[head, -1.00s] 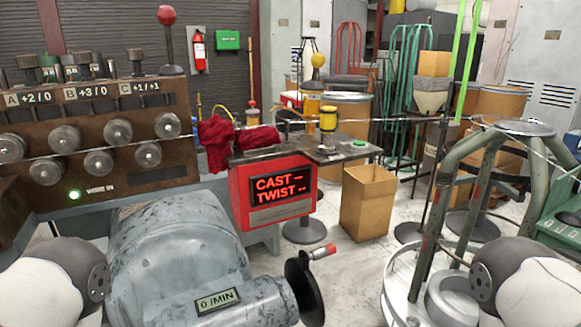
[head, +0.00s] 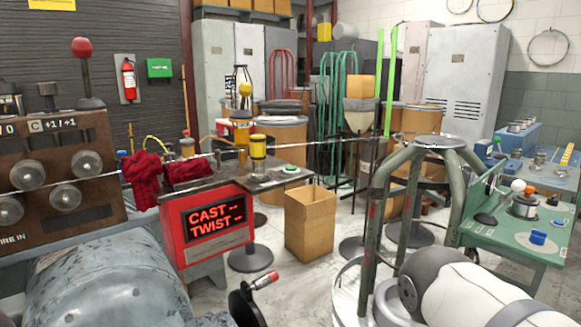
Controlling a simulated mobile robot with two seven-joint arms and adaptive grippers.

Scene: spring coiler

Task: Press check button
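A green round button (head: 290,169) sits at the right end of the dark steel bench (head: 262,184), past the yellow-and-black cylinder (head: 258,154). No label can be read on it, so I cannot tell for sure that it is the check button. A red display box (head: 207,225) on the bench front reads CAST -- and TWIST --. My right arm shows at the lower right, but its gripper is out of frame.
A cardboard box (head: 310,222) is on the floor below the bench. A green-legged stand (head: 372,230) and a green work table (head: 520,230) are at right. A wire (head: 340,141) crosses above the bench.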

